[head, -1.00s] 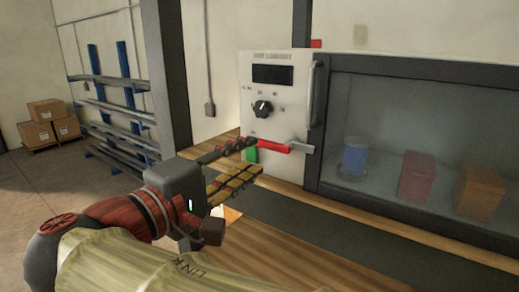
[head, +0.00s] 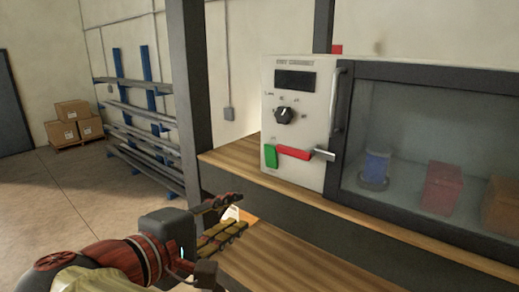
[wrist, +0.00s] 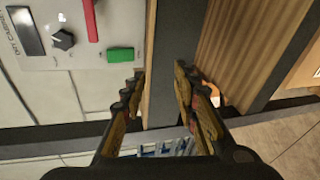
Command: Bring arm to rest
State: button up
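My gripper (head: 228,217) is in the lower middle of the head view, below and left of the cabinet's control panel and apart from it. Its two fingers are spread with nothing between them. The wrist view also shows the fingers (wrist: 160,95) apart, with the bench's dark edge beyond the gap. My arm reaches in from the bottom left of the head view.
The white control panel (head: 290,95) has a dark knob (head: 284,116), a green button (head: 270,156) and a red bar (head: 293,153). A glass-fronted chamber (head: 410,110) holds a blue cylinder (head: 377,166), a red block (head: 442,188) and an orange block (head: 502,205). A dark post (head: 198,80) stands left.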

jog(key=s+d+f+m+g+y+b, duration=0.1)
jog(key=s+d+f+g+y+b, duration=0.15)
jog(key=f, duration=0.75)
jog(key=s+d+f+m+g+y+b, duration=0.1)
jog(key=s+d+f+g+y+b, duration=0.2)
jog(key=f, duration=0.7)
jog(key=s+d+f+m+g+y+b, duration=0.1)
jog(key=s+d+f+g+b, duration=0.2)
jog(key=f, duration=0.7)
jog(key=s+d+f+m+b, duration=0.4)
jog(key=d+f+m+b, duration=0.5)
jog(key=d, duration=0.7)
notch_tip(320, 180, down, 3)
jog(key=shift+s+d+r+m+t+y, duration=0.2)
jog(key=shift+m+t+y, duration=0.25)
jog(key=shift+m, duration=0.25)
jog(key=shift+c, duration=0.2)
